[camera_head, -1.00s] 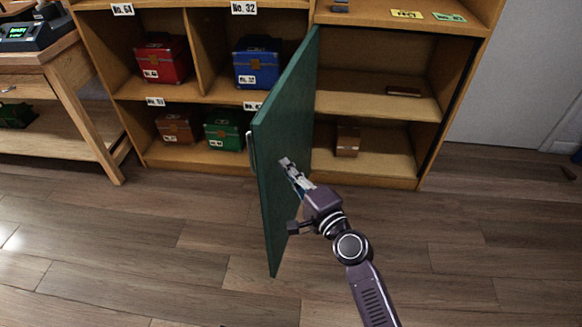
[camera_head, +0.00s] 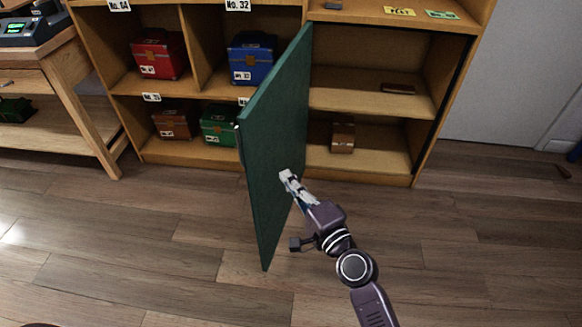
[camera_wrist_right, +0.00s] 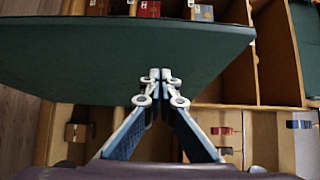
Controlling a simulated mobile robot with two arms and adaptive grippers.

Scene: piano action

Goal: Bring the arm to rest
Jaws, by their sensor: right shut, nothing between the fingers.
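My right arm comes in from the bottom right in the head view. Its gripper (camera_head: 287,177) is shut and empty, close to the inner face of the open green cabinet door (camera_head: 275,140). I cannot tell whether the fingertips touch the door. In the right wrist view the closed fingertips (camera_wrist_right: 161,75) show in front of the door (camera_wrist_right: 120,60). My left gripper is not in view.
The wooden cabinet (camera_head: 375,165) stands behind the door. Its left compartments hold a red case (camera_head: 158,56), a blue case (camera_head: 250,60), a brown case (camera_head: 175,122) and a green case (camera_head: 219,125). A small brown box (camera_head: 342,137) sits on the right lower shelf. Floor in front is clear.

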